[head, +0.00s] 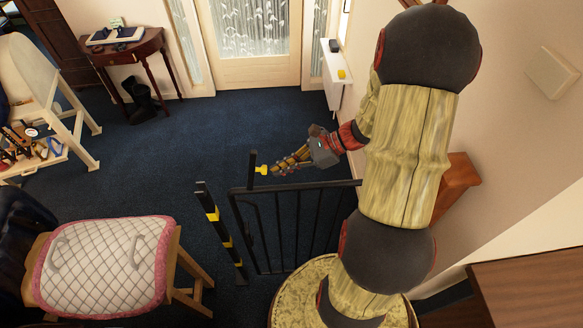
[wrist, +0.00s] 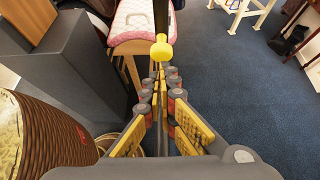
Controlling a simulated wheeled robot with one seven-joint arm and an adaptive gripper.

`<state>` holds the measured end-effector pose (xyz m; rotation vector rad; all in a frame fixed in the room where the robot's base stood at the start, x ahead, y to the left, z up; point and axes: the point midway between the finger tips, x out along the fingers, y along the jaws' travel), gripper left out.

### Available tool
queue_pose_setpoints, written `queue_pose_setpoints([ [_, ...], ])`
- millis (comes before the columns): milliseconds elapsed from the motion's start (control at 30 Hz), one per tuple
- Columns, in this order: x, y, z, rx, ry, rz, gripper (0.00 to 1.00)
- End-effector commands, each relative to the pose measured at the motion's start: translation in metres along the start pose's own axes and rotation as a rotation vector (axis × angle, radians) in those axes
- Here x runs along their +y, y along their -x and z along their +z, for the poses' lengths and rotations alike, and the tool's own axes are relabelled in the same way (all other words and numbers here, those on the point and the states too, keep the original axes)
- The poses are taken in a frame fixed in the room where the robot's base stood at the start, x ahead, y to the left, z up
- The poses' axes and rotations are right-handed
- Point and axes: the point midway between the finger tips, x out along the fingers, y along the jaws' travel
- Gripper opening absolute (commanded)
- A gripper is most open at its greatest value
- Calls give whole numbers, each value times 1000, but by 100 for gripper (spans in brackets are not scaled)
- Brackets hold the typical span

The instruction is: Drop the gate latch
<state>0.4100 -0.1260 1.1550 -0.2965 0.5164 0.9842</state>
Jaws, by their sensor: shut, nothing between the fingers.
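The gate (head: 297,228) is black with upright bars and stands below my gripper in the head view. A short black bar (head: 252,166) rises above its top rail near the left end, with a yellow knob (head: 262,170) on its side. The knob shows large in the wrist view (wrist: 161,49), with the dark bar (wrist: 161,14) behind it. My gripper (head: 275,168) is shut and empty, its fingertips pointing at the knob. In the wrist view the fingertips (wrist: 160,76) lie just below the knob; I cannot tell whether they touch it.
A black post with yellow bands (head: 222,240) stands left of the gate. A pink-edged quilted pad (head: 105,265) lies on a wooden stand at lower left. A white rack (head: 60,115) and a small dark table (head: 125,52) stand farther back. The blue carpet (head: 190,140) between is clear.

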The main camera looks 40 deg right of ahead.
Motion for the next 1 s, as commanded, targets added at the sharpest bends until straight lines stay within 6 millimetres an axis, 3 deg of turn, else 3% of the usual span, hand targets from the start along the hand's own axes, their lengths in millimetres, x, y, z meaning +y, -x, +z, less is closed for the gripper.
queue_pose_setpoints([
  [1000, 0, -3, 14, 88, 0, 4, 0],
])
